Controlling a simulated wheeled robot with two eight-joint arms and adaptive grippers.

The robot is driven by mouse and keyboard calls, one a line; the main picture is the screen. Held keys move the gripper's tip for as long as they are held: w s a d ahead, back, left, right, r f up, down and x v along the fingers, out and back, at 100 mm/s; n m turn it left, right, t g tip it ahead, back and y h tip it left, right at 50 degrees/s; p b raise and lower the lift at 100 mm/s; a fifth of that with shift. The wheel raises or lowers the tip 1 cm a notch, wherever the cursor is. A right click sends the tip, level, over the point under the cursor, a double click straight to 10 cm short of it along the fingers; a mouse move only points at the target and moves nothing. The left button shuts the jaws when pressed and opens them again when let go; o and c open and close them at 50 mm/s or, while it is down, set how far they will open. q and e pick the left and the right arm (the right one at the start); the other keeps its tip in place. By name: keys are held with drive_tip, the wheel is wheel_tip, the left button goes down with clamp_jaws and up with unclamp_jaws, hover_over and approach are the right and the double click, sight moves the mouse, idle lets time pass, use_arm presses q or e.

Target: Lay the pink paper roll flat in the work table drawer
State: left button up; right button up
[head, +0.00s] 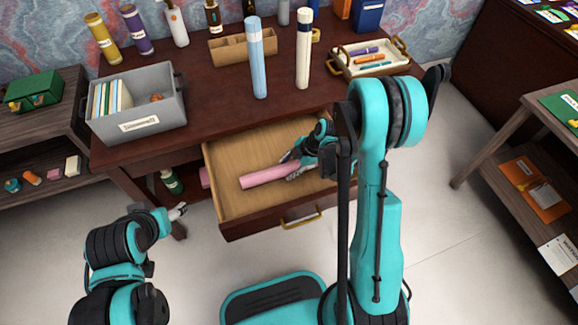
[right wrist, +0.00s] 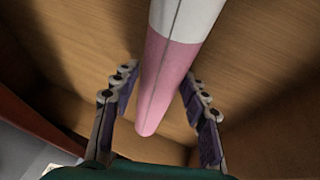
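The pink paper roll (head: 262,176) lies lengthwise across the open work table drawer (head: 228,205), apparently on its wooden floor. In the right wrist view the roll (right wrist: 163,75) shows a pink end and a white stretch beyond it. My right gripper (head: 291,167) is down in the drawer at the roll's right part and hides some of it. In the right wrist view its fingers are open, one on each side of the roll, with gaps to it. My left gripper (head: 178,212) is empty, left of the drawer; its finger opening is too small to judge.
On the dark table (head: 200,95) stand a grey bin (head: 165,112), a light blue tube (head: 257,60), a white tube (head: 303,50), a cardboard organiser (head: 230,50) and a pen tray (head: 340,65). The drawer's left part is free. Shelves flank the table.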

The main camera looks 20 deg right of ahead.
drive_tip(key=shift+o, duration=0.7)
drive_tip(key=v, duration=1.2)
